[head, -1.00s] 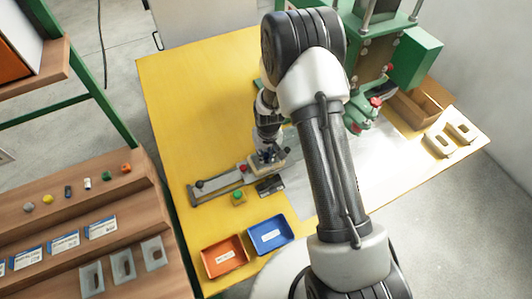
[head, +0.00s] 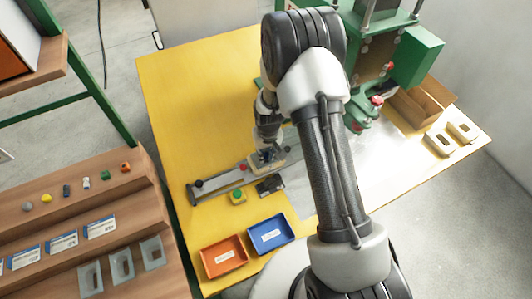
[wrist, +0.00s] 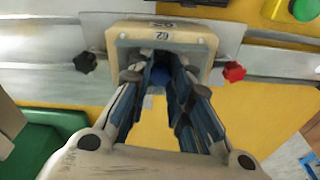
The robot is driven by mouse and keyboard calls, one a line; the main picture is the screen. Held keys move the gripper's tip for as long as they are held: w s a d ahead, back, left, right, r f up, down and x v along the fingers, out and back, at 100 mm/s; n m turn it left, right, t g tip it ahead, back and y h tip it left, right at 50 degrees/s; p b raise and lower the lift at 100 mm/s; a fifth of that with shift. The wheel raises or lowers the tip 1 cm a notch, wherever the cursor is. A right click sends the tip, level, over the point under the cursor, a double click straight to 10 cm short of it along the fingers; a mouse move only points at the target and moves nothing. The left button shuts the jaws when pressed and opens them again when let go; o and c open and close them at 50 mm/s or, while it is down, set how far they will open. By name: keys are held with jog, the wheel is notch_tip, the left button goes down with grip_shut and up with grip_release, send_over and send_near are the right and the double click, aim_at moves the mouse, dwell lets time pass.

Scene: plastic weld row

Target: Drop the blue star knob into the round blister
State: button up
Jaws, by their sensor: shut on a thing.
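My gripper (wrist: 160,88) points down at the cream nest (wrist: 206,45), which is marked 62 and sits on the grey rail. In the head view my gripper (head: 265,156) is over the same nest. The fingers are close together at the nest's opening, with a small patch of the blue star knob (wrist: 158,75) showing between the tips. Most of the knob is hidden by the fingers. The round blister cannot be made out; the inside of the nest is dark and covered by the fingers.
A black knob (wrist: 85,62) and a red knob (wrist: 233,72) flank the nest on the rail. A green button box (head: 238,197), an orange bin (head: 225,257) and a blue bin (head: 270,234) stand nearby. A green press (head: 415,60) is at right. The yellow table's far left is clear.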

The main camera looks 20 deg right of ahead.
jog(key=o, duration=0.8)
jog(key=shift+o, duration=0.2)
jog(key=shift+r+p, duration=2.2)
jog(key=shift+r, duration=1.35)
jog(key=shift+r, duration=0.1)
